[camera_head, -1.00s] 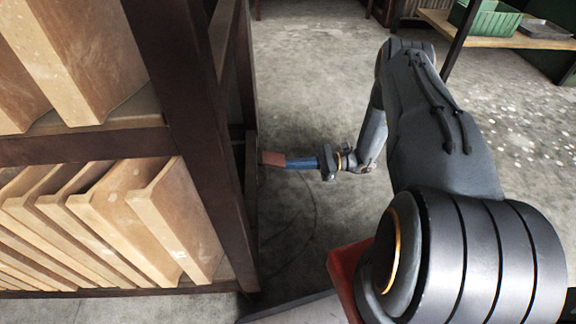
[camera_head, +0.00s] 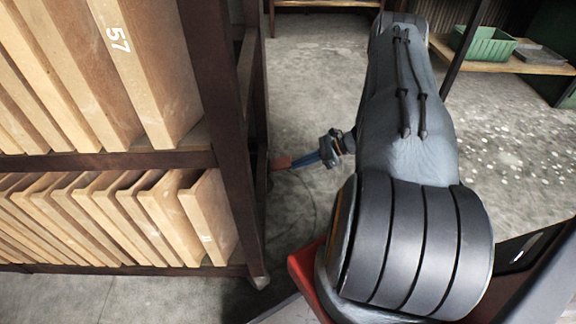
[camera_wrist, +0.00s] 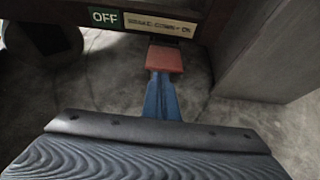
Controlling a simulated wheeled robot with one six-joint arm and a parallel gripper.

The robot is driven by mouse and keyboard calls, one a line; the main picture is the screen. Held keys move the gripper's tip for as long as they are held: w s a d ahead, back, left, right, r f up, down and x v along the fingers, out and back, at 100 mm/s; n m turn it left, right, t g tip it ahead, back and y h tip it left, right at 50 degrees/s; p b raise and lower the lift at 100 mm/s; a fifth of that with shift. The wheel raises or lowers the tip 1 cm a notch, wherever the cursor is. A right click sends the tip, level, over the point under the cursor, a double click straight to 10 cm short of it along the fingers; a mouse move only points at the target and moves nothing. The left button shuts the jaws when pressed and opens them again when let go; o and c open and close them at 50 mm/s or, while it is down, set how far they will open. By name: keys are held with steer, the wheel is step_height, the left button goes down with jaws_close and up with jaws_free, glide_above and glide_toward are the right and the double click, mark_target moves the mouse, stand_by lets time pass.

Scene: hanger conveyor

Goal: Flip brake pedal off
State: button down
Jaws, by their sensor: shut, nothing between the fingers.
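The brake pedal is a small reddish block (camera_head: 281,162) low beside the dark rack's right post in the head view. In the wrist view the pedal (camera_wrist: 165,59) is near the top middle, under a dark bar with a green OFF label (camera_wrist: 104,17) and a pale text plate. My gripper (camera_head: 295,162) has blue fingers, shut and empty, reaching left to the pedal. In the wrist view the fingertips (camera_wrist: 162,77) meet the pedal's near edge in the picture; I cannot tell if they touch. The pedal's mount is hidden.
The dark rack (camera_head: 228,100) with several tan boards (camera_head: 150,75) fills the left. A dark wall (camera_wrist: 265,50) stands right of the pedal in the wrist view. A green bin (camera_head: 482,43) sits on a far shelf. The concrete floor between is open.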

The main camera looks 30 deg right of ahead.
steer(key=shift+w+a+r, duration=0.1)
steer(key=shift+r, duration=0.25)
steer(key=shift+w+a+r, duration=0.1)
steer(key=shift+w+r, duration=0.05)
step_height(320, 180, down, 5)
steer(key=d+b, duration=0.1)
steer(key=b, duration=0.2)
steer(key=p+v, duration=0.3)
steer(key=v, duration=0.7)
steer(key=shift+s+r+p, duration=0.3)
steer(key=shift+s+r, duration=0.1)
steer(key=shift+r, duration=0.1)
